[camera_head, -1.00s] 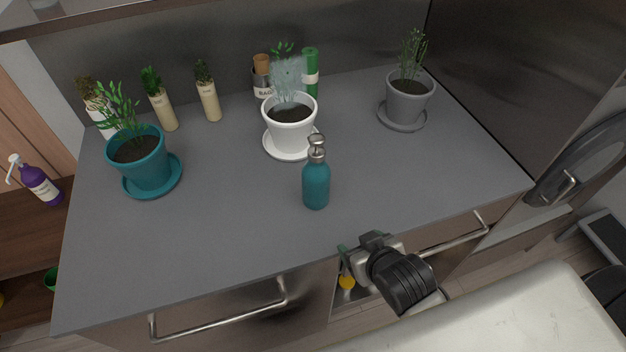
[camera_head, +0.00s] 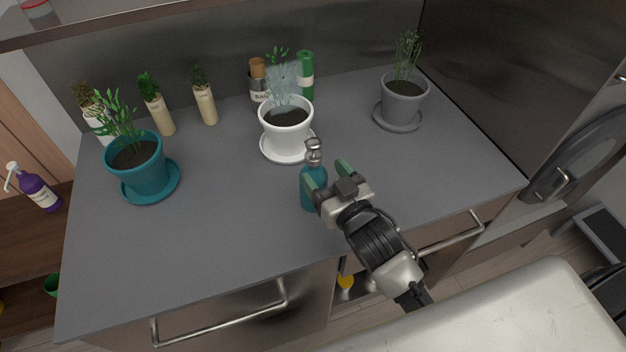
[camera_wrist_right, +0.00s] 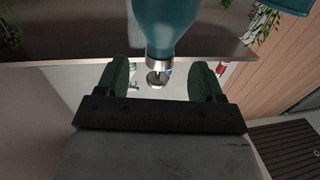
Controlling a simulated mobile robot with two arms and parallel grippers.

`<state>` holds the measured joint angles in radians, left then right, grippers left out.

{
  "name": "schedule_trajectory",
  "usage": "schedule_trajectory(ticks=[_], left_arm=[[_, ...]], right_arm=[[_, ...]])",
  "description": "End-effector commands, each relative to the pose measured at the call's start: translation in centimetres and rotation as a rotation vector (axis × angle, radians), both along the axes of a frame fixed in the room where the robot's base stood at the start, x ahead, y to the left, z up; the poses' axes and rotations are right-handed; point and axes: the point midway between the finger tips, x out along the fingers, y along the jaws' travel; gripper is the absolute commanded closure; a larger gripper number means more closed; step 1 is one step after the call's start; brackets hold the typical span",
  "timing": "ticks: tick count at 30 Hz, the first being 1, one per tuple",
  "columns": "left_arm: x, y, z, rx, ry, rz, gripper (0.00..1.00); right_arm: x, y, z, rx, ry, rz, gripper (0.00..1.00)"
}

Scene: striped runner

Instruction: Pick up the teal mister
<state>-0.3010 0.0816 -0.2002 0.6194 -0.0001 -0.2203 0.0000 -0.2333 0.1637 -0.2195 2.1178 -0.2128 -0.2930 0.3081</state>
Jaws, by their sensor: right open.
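The teal mister (camera_head: 309,190) stands upright on the grey counter, with a silver pump top, in front of the white pot. My right gripper (camera_head: 329,174) is open, with green finger pads, at the mister's right side in the head view. One finger overlaps part of the bottle there. In the right wrist view the mister (camera_wrist_right: 164,28) hangs in from the top, and its silver neck lies between the open fingertips (camera_wrist_right: 160,66). I cannot tell whether the fingers touch it. My left gripper is not in view.
A white potted plant (camera_head: 285,134) on a saucer stands behind the mister. A teal pot (camera_head: 137,168) is at the left, a grey pot (camera_head: 402,104) at the right. The counter (camera_head: 230,205) left of the mister is clear.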

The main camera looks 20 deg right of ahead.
Motion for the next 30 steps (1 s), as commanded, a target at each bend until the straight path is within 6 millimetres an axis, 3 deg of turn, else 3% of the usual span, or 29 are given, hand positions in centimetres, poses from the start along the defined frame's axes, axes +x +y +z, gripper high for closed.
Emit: schedule_trajectory(ticks=[8,12,20,30], left_arm=[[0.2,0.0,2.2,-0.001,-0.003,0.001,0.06],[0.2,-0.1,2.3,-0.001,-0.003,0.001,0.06],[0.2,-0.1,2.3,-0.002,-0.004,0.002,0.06],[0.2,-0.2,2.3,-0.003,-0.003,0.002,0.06]], right_arm=[[3.5,0.7,1.0,0.001,0.000,0.000,0.32],[4.9,1.0,0.6,0.001,0.001,-0.001,0.32],[5.2,1.1,0.3,0.001,0.002,-0.001,0.32],[5.1,1.0,0.4,0.001,0.002,-0.001,0.81]])
